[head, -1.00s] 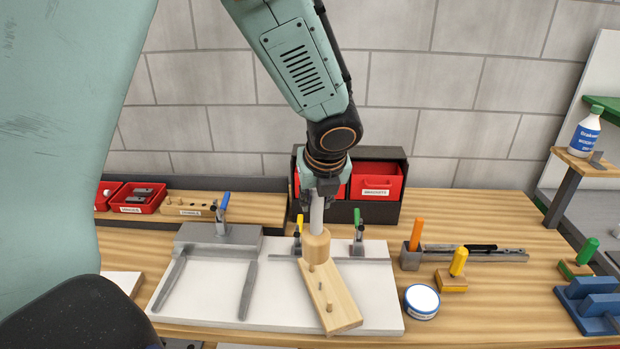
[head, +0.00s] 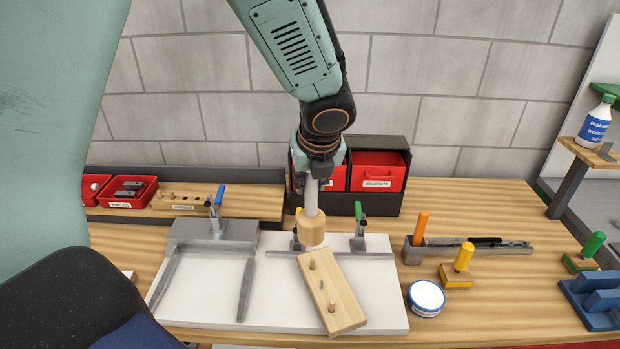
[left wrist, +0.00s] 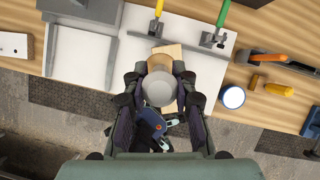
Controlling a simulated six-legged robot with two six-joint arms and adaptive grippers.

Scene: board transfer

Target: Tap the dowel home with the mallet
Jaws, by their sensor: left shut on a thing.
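My left gripper (head: 317,187) is shut on the mallet's grey handle and points down. The mallet (head: 312,230) has a pale wooden head at its lower end. The head hangs just above the far end of a wooden board (head: 333,299). The board lies at a slant on the white panel (head: 210,285). A dowel (head: 313,265) stands up near the board's far end, close under the mallet head. Another dowel (head: 332,308) and a small grey pin (head: 321,286) also stand in the board. In the left wrist view the mallet (left wrist: 159,88) covers much of the board.
Clamps with yellow and green handles (head: 358,230) stand behind the board. A grey clamp fixture (head: 212,236) is at the left. A round tin (head: 426,298) and a yellow-handled tool (head: 460,265) are right of the panel. Red bins (head: 380,171) stand at the back.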

